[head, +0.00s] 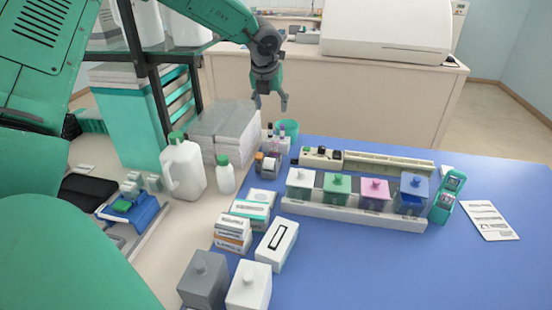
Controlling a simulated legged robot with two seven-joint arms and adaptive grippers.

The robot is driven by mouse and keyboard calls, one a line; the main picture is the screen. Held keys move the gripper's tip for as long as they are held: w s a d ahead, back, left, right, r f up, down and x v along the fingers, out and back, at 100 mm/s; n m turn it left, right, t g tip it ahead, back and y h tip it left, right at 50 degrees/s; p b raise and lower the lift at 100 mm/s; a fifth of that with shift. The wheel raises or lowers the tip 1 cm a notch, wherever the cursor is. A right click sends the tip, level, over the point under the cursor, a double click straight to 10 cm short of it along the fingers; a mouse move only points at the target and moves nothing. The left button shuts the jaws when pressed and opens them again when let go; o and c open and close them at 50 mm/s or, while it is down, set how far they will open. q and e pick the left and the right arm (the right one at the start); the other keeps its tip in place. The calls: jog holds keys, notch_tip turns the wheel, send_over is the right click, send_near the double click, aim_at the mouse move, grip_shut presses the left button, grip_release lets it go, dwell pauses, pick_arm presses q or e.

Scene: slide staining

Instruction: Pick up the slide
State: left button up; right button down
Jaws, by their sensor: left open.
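I cannot make out a single loose slide in the head view. Small labelled boxes (232,232) are stacked near the blue mat's left edge, and a white box (277,245) with a dark-outlined slot on top is beside them. Whether either holds slides cannot be told. My left gripper (271,104) hangs fingers down at the top middle, raised beyond the bench items. Its fingers are apart with nothing between them. My right gripper is not in view.
Staining jars with white, green, pink and blue lids stand in a white tray (350,215) on the blue mat (420,270). White bottles (184,170) stand left. The mat's right front is clear.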

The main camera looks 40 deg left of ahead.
pick_arm(q)
jog(key=b, duration=0.3)
send_near(273, 142)
jog(key=p+x, duration=0.1)
jog(key=x, duration=0.4)
jog(key=p+x, duration=0.1)
jog(key=x, duration=0.4)
jog(key=shift+w+a, duration=0.25)
jog(key=shift+w+d+f, duration=0.15)
jog(key=shift+d+f, duration=0.05)
jog(key=shift+d, duration=0.1)
jog(key=shift+d+r, duration=0.15)
jog(key=shift+d, duration=0.25)
jog(key=shift+c, duration=0.4)
jog(key=c, duration=0.7)
jog(key=shift+a, duration=0.25)
grip_shut()
jog(key=shift+s+a, duration=0.2)
jog(key=shift+a, duration=0.2)
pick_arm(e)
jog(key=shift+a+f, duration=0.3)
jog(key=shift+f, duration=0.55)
